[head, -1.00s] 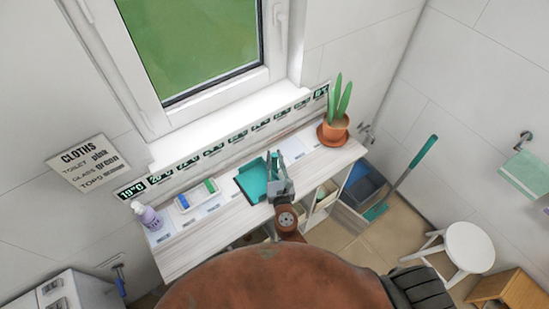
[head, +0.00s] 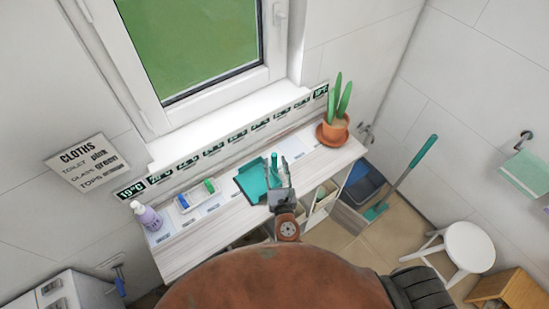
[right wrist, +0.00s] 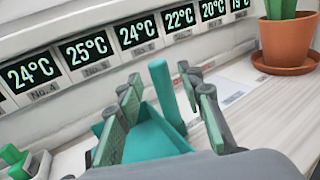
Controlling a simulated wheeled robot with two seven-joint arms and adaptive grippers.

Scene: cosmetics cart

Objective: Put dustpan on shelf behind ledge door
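The teal dustpan (head: 252,180) lies on the white wooden ledge top (head: 213,232) below the window. In the right wrist view the dustpan (right wrist: 145,138) has its upright handle (right wrist: 166,92) between the two finger pairs. My right gripper (head: 280,172) is open around the handle, with a gap visible to the fingers on the right. The right gripper (right wrist: 162,100) holds nothing firmly that I can see. My left gripper is not in view. Open shelf compartments (head: 322,198) show under the ledge; I cannot make out a door clearly.
A potted plant (head: 333,130) stands at the ledge's right end. A purple bottle (head: 147,216) and a tray with green and blue items (head: 196,196) stand to the left. A teal-handled brush (head: 412,165), a white stool (head: 466,246) and a grey-blue bin (head: 363,187) are at right.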

